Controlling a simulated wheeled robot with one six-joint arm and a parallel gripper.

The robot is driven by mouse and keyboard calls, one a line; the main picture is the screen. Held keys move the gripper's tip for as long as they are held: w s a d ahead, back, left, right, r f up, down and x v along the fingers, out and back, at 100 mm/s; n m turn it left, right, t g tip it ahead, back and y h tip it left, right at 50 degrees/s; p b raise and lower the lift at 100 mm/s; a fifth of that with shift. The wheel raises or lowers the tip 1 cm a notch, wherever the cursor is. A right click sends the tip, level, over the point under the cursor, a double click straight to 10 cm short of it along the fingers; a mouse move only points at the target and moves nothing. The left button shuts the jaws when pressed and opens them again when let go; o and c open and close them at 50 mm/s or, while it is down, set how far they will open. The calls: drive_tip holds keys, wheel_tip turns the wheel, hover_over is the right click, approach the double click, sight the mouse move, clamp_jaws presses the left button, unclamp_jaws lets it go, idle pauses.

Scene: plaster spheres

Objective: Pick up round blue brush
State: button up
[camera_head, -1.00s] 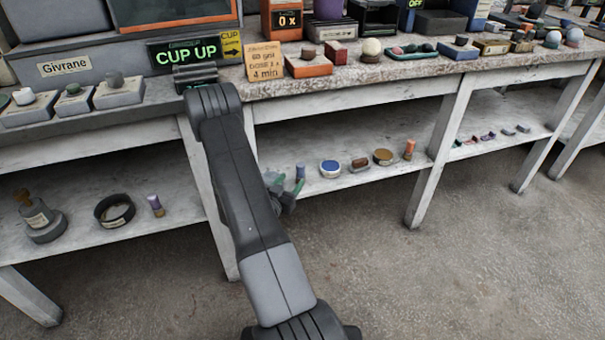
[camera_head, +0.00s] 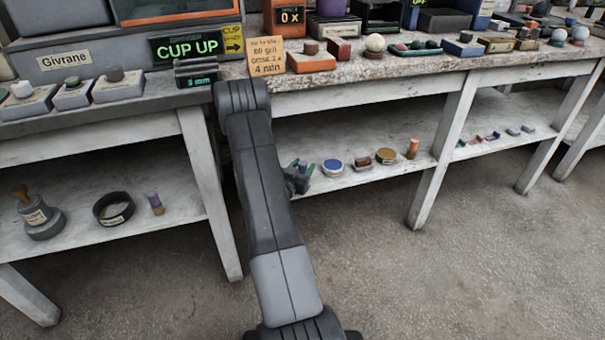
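A small upright blue piece (camera_head: 302,166), which looks like the round blue brush, stands on the lower shelf (camera_head: 350,130). It is partly hidden by my gripper. My gripper (camera_head: 301,170) is low at the shelf's front edge, just right of my forearm.
Right of the tin are a small brown block (camera_head: 362,163), a round ochre-topped tin (camera_head: 386,155) and an upright orange piece (camera_head: 412,148). A table leg (camera_head: 440,150) stands beyond. The tabletop (camera_head: 350,72) above holds signs and boxes. The floor in front is clear.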

sight(302, 162)
drive_tip(key=c, duration=0.7)
drive_tip(key=shift+r, duration=0.1)
drive_tip(key=shift+c, duration=0.2)
drive_tip(key=shift+r, duration=0.25)
wheel_tip(302, 162, up, 4)
drive_tip(key=shift+f+p, duration=0.25)
drive_tip(key=shift+p, duration=0.8)
drive_tip(key=p+v, duration=0.2)
drive_tip(key=v, duration=1.6)
drive_tip(key=shift+f, duration=0.35)
